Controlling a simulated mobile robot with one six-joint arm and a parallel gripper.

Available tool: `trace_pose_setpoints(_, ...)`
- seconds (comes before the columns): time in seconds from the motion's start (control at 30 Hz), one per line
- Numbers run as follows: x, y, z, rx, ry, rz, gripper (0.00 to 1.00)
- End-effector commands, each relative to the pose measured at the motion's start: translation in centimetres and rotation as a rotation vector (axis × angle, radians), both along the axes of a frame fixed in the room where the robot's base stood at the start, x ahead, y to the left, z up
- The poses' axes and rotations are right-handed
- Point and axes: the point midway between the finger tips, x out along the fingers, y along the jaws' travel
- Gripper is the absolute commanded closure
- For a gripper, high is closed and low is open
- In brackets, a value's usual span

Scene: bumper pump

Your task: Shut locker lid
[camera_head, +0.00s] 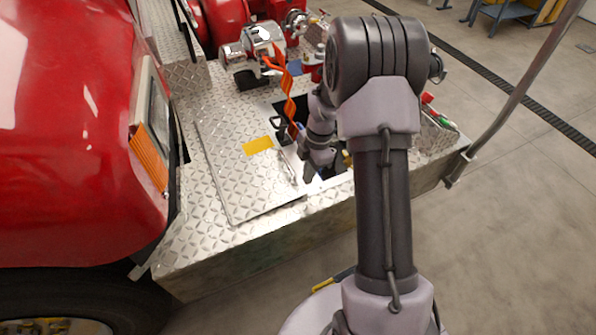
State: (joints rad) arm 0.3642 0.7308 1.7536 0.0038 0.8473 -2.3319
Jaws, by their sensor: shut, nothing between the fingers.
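A diamond-plate lid (222,165) with a yellow label (258,145) lies flat or nearly flat on the bumper deck, left of my gripper. I cannot tell whether it is fully seated.
An orange strap (288,100) hangs from the metal pump fittings (258,42) down to the compartment's far edge. The red truck body (80,130) stands at left. A slanted grey pole (515,95) rises at the bumper's right corner. Open floor lies to the right.

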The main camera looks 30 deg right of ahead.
Motion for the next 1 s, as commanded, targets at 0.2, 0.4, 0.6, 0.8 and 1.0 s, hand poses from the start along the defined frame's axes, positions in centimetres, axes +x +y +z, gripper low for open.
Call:
trace_pose_setpoints(0.2,0.0,-1.0,-3.1,0.001,0.000,-0.003,1.00)
trace_pose_setpoints(0.4,0.0,-1.4,-4.4,0.000,-0.001,-0.001,1.00)
trace_pose_setpoints(0.6,0.0,-1.5,-4.9,0.000,-0.001,0.000,1.00)
trace_pose_setpoints(0.8,0.0,-1.5,-4.9,0.000,-0.001,-0.001,1.00)
trace_pose_setpoints(1.0,0.0,-1.5,-4.9,0.000,-0.001,-0.001,1.00)
